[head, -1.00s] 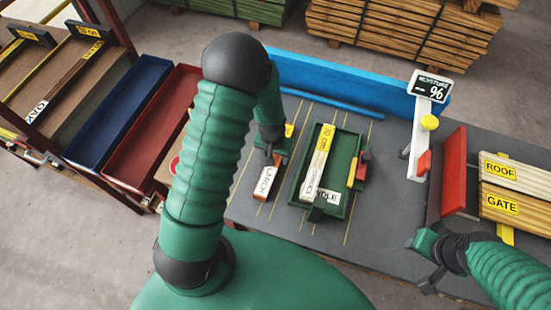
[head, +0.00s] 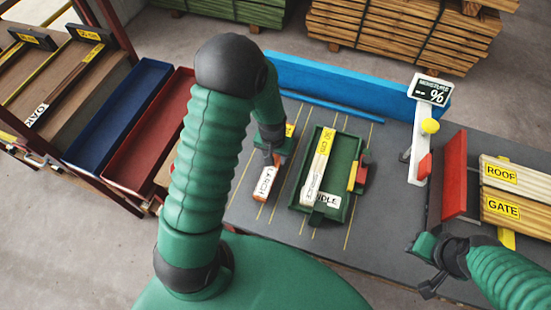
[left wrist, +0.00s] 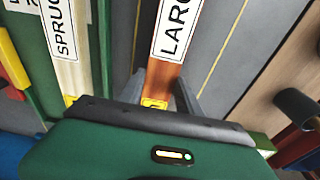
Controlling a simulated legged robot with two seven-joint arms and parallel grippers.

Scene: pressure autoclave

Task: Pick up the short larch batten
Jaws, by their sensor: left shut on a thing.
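The short larch batten (head: 265,184) is reddish brown with a white LARCH label and lies along the grey bench, left of the green tray. My left gripper (head: 273,157) is over its far end. In the left wrist view, the two grey fingers of the left gripper (left wrist: 160,92) stand on either side of the larch batten (left wrist: 163,75), shut on it below the label. I cannot tell whether the batten touches the bench. My right gripper (head: 428,266) is at the bench's front right, away from the batten; its finger opening is unclear.
The green tray (head: 350,180) holds a pale batten labelled SPRUCE (left wrist: 60,42). A moisture meter (head: 430,92) stands right of it. Red (head: 150,135) and blue (head: 118,110) bins are at left. ROOF and GATE battens (head: 510,190) lie at right. A blue rail (head: 345,85) edges the back.

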